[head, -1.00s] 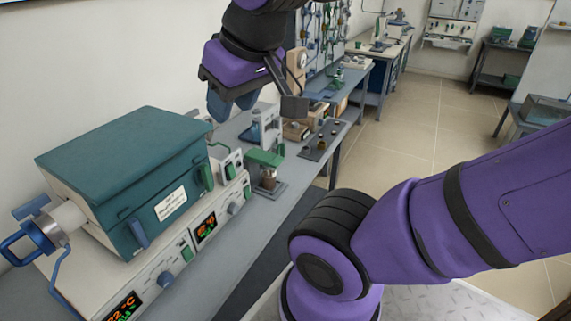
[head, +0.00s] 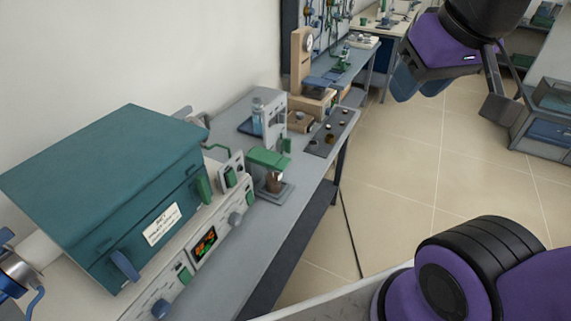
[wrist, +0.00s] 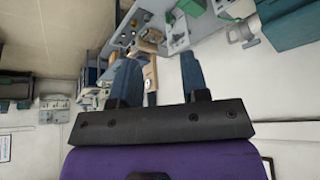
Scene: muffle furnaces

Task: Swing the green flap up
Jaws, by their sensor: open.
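A small stand on the bench has a green flap-like top (head: 268,160), lying roughly level above a brown vessel (head: 273,183). A green part, probably the same one, shows at the top of the wrist view (wrist: 193,7). Left of the stand is a teal furnace (head: 110,165) with a closed teal lid and a green handle (head: 203,190). My gripper (head: 452,100) is open and empty, high over the floor to the right of the bench, well apart from the stand and furnace. Its two spread fingers also show in the wrist view (wrist: 157,65).
The grey bench (head: 225,285) carries a control panel with a lit display (head: 204,243) below the furnace. The tiled floor (head: 400,170) at right is clear.

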